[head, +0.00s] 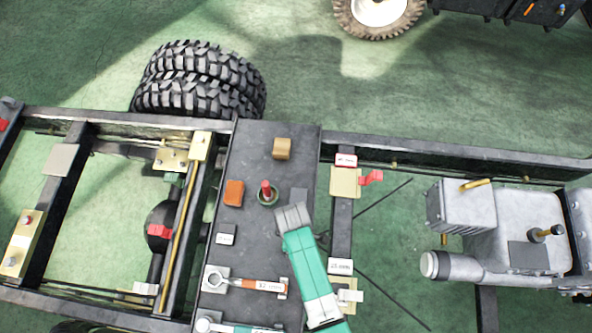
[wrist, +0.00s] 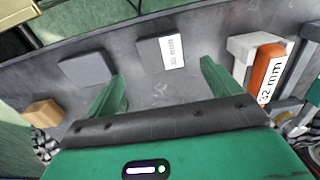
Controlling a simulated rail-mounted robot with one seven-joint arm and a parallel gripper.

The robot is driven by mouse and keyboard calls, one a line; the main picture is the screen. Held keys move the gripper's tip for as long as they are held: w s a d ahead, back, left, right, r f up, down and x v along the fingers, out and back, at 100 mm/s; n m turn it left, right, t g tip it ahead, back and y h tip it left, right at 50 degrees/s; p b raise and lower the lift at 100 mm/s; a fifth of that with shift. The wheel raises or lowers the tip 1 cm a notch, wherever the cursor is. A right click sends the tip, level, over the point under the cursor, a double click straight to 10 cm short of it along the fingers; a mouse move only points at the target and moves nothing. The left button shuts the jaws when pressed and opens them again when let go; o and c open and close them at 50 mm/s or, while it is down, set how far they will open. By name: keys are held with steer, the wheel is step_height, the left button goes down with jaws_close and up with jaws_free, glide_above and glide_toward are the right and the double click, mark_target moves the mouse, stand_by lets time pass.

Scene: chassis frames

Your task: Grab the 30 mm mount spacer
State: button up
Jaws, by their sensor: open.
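A dark grey block with a white "mm" label (wrist: 160,53) lies on the dark plate, and its digits are hard to read. It is ahead of my gripper (wrist: 164,72), roughly between the fingertips but beyond them, not touching. My gripper is open and empty. In the head view, a small dark block with a white label (head: 226,229) sits on the plate, left of my gripper (head: 292,215). A second dark grey block (wrist: 88,68), with no label showing, lies left of the labelled one in the wrist view.
An orange 32 mm wrench (wrist: 268,73) lies in a grey holder on the right. In the head view the dark plate (head: 260,245) also carries a tan block (head: 282,148), an orange block (head: 233,192) and a red-topped piece (head: 266,190). Chassis rails surround the plate.

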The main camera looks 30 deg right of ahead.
steer(key=f, duration=0.2)
steer(key=f+b, duration=0.1)
steer(key=f, duration=0.2)
steer(key=shift+s+a+f, duration=0.1)
steer(key=shift+s+f, duration=0.1)
steer(key=shift+f, duration=0.05)
steer(key=shift+w+f, duration=0.1)
steer(key=shift+f, duration=0.25)
steer(key=c, duration=1.1)
